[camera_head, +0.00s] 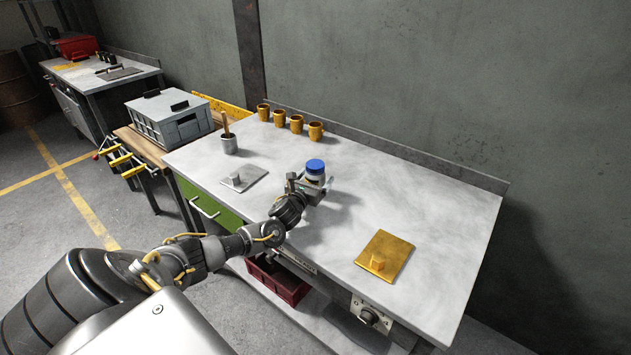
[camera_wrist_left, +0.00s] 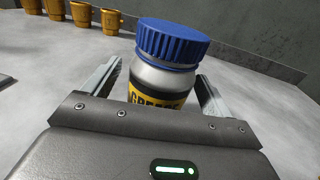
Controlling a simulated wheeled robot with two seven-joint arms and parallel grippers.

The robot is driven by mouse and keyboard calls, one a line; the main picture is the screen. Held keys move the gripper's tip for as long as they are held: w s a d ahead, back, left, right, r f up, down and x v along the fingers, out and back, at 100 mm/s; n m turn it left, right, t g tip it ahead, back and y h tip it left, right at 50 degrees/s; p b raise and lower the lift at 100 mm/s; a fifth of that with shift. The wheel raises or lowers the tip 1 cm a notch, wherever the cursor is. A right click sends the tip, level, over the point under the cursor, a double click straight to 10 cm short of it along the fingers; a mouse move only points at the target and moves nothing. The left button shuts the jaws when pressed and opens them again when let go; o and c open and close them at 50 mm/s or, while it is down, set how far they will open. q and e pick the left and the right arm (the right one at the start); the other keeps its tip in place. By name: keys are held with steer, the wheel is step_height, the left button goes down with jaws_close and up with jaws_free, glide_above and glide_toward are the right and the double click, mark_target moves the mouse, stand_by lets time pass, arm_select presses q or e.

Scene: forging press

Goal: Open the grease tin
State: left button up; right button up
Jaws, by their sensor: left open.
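The grease tin (camera_wrist_left: 160,80) is a silver can with a yellow and black label and a ribbed blue lid (camera_wrist_left: 172,40). It stands on the grey-white table, and its blue lid is on top in the head view (camera_head: 315,167). My left gripper (camera_head: 312,184) is at the tin, low on its body. In the left wrist view its two fingers (camera_wrist_left: 158,92) stand open on either side of the tin, with gaps showing. The tin's lower part is hidden behind the gripper body. My right gripper is not in view.
Several yellow mugs (camera_head: 296,124) line the table's back edge. The table between is clear.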

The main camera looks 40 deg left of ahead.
mark_target(311, 175)
arm_select(q)
steer(key=shift+w, duration=0.1)
steer(key=c, duration=1.4)
steer(key=shift+r, duration=0.1)
steer(key=shift+c, duration=0.4)
steer(key=shift+a, duration=0.1)
steer(key=shift+r, duration=0.3)
step_height(311, 175, up, 2)
steer(key=shift+w+r, duration=0.1)
steer(key=s+d+r, duration=0.2)
steer(key=s+r, duration=0.3)
steer(key=s, duration=0.1)
steer(key=s+d+r+b, duration=0.1)
steer(key=s+d+r, duration=0.1)
steer(key=s+r, duration=0.3)
steer(key=shift+v, duration=1.25)
